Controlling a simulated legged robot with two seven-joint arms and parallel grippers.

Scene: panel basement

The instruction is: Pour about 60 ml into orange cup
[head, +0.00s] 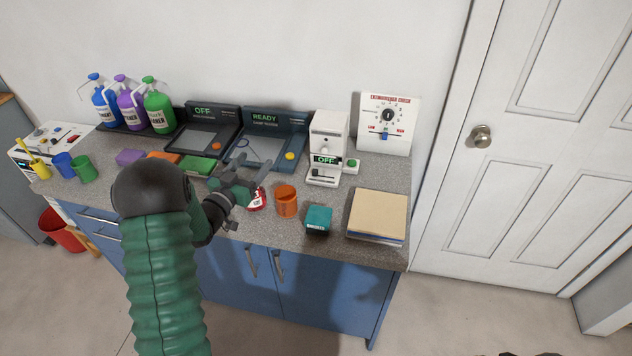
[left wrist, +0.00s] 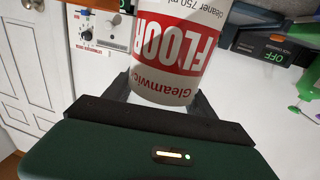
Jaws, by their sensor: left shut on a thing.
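My left gripper (head: 238,178) reaches over the counter and is shut on a white and red floor cleaner bottle (left wrist: 178,45). In the left wrist view the bottle's label reads upside down; its mouth is out of sight. In the head view only a small red and white part of the bottle (head: 257,203) shows beside the gripper; I cannot tell its exact tilt. The orange cup (head: 286,202) stands upright on the counter, just right of the bottle. Its contents are not visible.
A teal box (head: 318,219) and a stack with a tan top (head: 378,214) lie right of the cup. A white dispenser (head: 327,150) stands behind it. Blue, purple and green jugs (head: 158,107) stand back left. The counter (head: 262,228) ends close in front of the cup.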

